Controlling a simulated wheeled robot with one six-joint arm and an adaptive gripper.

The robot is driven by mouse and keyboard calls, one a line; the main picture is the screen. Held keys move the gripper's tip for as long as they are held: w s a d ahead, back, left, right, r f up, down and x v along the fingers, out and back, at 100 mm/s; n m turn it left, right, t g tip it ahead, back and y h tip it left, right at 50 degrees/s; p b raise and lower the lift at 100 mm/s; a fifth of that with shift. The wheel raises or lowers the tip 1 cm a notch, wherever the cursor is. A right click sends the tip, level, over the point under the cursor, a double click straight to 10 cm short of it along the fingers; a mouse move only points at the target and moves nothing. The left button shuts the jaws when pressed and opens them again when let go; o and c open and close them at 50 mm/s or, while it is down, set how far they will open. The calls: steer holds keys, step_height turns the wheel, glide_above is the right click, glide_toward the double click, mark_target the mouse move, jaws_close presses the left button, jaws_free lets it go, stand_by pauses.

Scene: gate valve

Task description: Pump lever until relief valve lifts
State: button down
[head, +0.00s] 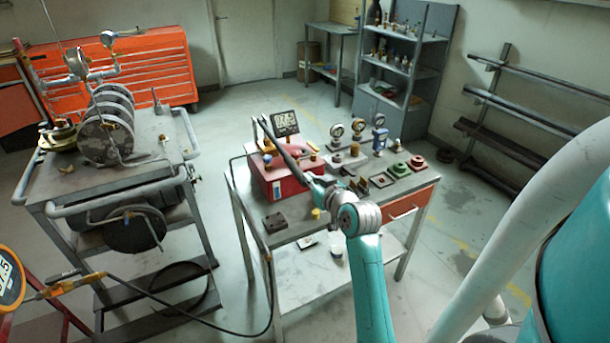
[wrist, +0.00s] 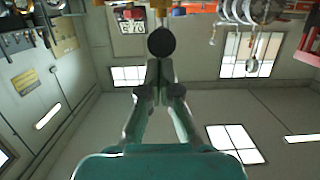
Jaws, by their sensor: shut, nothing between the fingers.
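The red pump box (head: 284,177) stands on the left part of the grey workbench. Its dark lever (head: 280,146) is a long bar slanting from the upper left down toward my gripper (head: 314,182). In the wrist view my gripper (wrist: 159,66) is shut, its fingertips together at a dark round end (wrist: 161,42), apparently the lever's. I cannot tell whether they touch it. A digital display (head: 284,123) stands behind the box and also shows in the wrist view (wrist: 132,25); its digits are too small to read surely. I cannot single out the relief valve.
Several gauges and fittings, including a dial gauge (head: 337,131), stand right of the box. A dark block (head: 274,222) lies at the bench's front left. A hose (head: 190,320) runs across the floor to the bench.

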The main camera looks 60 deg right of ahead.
steer(key=shift+f+v, duration=0.2)
steer(key=shift+v, duration=0.9)
steer(key=shift+f+v, duration=0.15)
steer(key=shift+v, duration=1)
steer(key=s+a+f+y, duration=0.1)
steer(key=s+a+f, duration=0.1)
steer(key=a+f, duration=0.45)
steer(key=s+a+f+n+y, duration=0.1)
steer(key=s+a+f, duration=0.15)
steer(key=a, duration=0.75)
steer(key=s+a+f, duration=0.2)
steer(key=a+f, duration=0.3)
steer(key=a, duration=0.3)
steer(key=s+a+r+n+y, duration=0.1)
steer(key=s+a+n+y, duration=0.1)
steer(key=s+a, duration=0.5)
steer(key=s+a+r+n+t+y, duration=0.1)
steer(key=s+a+n+y, duration=0.2)
steer(key=s+a, duration=0.4)
steer(key=s+y, duration=0.1)
steer(key=s, duration=0.5)
steer(key=shift+s+a+r, duration=0.35)
steer(key=shift+a+r, duration=0.05)
